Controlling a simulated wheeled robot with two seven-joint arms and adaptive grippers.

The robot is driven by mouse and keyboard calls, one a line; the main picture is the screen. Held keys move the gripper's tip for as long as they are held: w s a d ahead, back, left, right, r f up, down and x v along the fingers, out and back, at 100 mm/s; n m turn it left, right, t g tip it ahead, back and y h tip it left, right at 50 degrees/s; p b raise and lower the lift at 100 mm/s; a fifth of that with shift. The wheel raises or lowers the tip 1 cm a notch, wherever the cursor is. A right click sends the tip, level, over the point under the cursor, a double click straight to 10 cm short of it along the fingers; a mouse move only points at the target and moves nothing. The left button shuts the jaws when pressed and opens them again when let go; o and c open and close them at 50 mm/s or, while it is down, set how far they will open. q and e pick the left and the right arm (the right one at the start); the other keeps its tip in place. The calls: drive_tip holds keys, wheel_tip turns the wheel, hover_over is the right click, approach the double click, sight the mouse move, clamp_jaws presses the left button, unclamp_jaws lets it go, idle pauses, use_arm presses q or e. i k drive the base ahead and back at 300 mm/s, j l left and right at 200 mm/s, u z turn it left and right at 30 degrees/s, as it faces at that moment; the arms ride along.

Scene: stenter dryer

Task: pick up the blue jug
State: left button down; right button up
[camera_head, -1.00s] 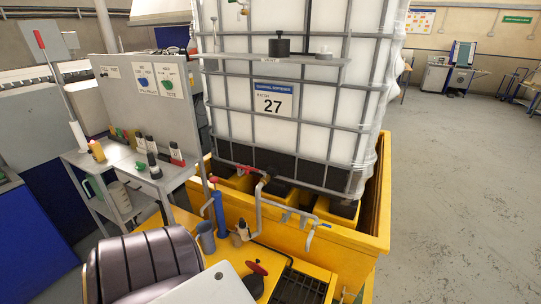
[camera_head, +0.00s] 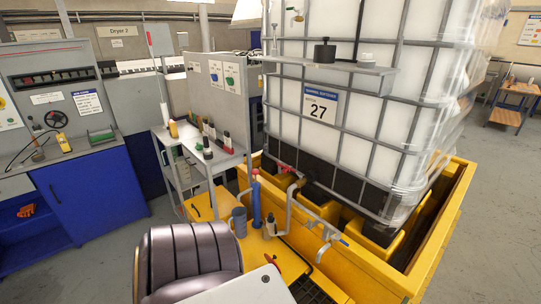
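The blue jug (camera_head: 239,222) is a small grey-blue vessel with a handle. It stands upright on the yellow surface (camera_head: 205,204) in front of the large white tank, at the lower middle of the head view. A taller blue cylinder (camera_head: 256,204) with a red top stands just right of it. A small dark bottle (camera_head: 271,224) is further right. Neither of my grippers is in view, and nothing is seen holding the jug.
The caged white tank (camera_head: 335,110) sits in a yellow bund (camera_head: 380,270), with a tap and pipes (camera_head: 322,232) right of the jug. A grey cart (camera_head: 190,160) with bottles stands behind left. A blue cabinet (camera_head: 90,195) is at left. Floor is clear at far left front.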

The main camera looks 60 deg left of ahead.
sight(239, 214)
drive_tip(key=i+l+u, duration=0.25)
drive_tip(key=u, duration=0.15)
drive_tip(key=i+l+u, duration=0.45)
drive_tip(key=u, duration=0.35)
drive_tip(key=i+l+u, duration=0.25)
drive_tip(key=u, duration=0.2)
drive_tip(key=i+l+u, duration=0.15)
drive_tip(key=u, duration=0.3)
drive_tip(key=i+l+u, duration=0.1)
drive_tip(key=l+u, duration=0.6)
drive_tip(key=u, duration=0.2)
drive_tip(key=l+u, duration=0.35)
drive_tip(key=u, duration=0.15)
